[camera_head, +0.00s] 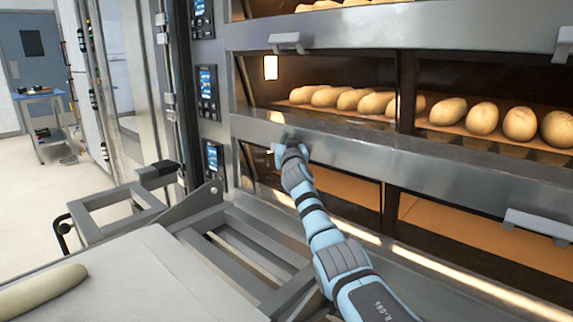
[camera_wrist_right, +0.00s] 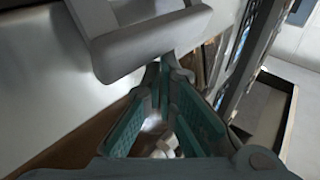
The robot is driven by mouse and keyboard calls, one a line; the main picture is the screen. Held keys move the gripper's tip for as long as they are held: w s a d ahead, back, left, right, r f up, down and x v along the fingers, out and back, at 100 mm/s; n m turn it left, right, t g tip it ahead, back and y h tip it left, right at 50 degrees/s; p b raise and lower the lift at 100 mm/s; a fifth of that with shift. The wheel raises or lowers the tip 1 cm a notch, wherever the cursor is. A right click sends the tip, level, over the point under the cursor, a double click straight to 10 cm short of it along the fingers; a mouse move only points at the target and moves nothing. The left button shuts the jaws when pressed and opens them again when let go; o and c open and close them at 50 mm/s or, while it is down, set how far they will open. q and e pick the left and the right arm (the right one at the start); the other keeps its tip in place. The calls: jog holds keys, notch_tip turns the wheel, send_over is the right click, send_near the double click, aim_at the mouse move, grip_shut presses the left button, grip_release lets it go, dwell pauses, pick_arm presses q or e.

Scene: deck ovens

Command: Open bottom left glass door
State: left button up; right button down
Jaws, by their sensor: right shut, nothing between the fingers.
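The bottom left glass door (camera_head: 345,192) is on the lowest visible deck, left of a dark upright divider. It looks closed, and an empty orange-lit shelf shows through it. My right gripper (camera_head: 284,140) is at the steel rail along the top of this door, near its left part. A grey bar handle (camera_wrist_right: 152,44) fills the top of the right wrist view. My right gripper's teal-padded fingers (camera_wrist_right: 165,68) are just below and beside it, tips together and empty. I cannot tell whether they touch the handle. In the head view the gripper hides the handle. My left gripper is out of view.
Bread loaves (camera_head: 350,98) lie on the deck above. The bottom right door's handle (camera_head: 538,224) is at the right. Control panels (camera_head: 212,158) run along the left. A loader frame (camera_head: 235,245) and a pale table (camera_head: 150,275) with dough (camera_head: 40,290) stand in front.

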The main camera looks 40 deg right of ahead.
jog(key=shift+f, duration=0.25)
jog(key=shift+a+f+b, duration=0.2)
jog(key=shift+f+b, duration=0.65)
jog(key=shift+b, duration=0.3)
jog(key=shift+w+d+f+b, duration=0.1)
jog(key=shift+d+f+b, duration=0.05)
jog(key=shift+f+b, duration=0.45)
jog(key=shift+d+f+b, duration=0.15)
jog(key=shift+f+b, duration=0.2)
jog(key=shift+f, duration=0.3)
jog(key=shift+r, duration=0.15)
jog(key=shift+s+a+r+p, duration=0.25)
jog(key=shift+s+p, duration=0.1)
jog(key=shift+p, duration=0.3)
jog(key=r+p+v, duration=0.1)
jog(key=p+v, duration=0.1)
jog(key=v, duration=0.4)
jog(key=shift+a, duration=0.2)
jog(key=shift+f, duration=0.1)
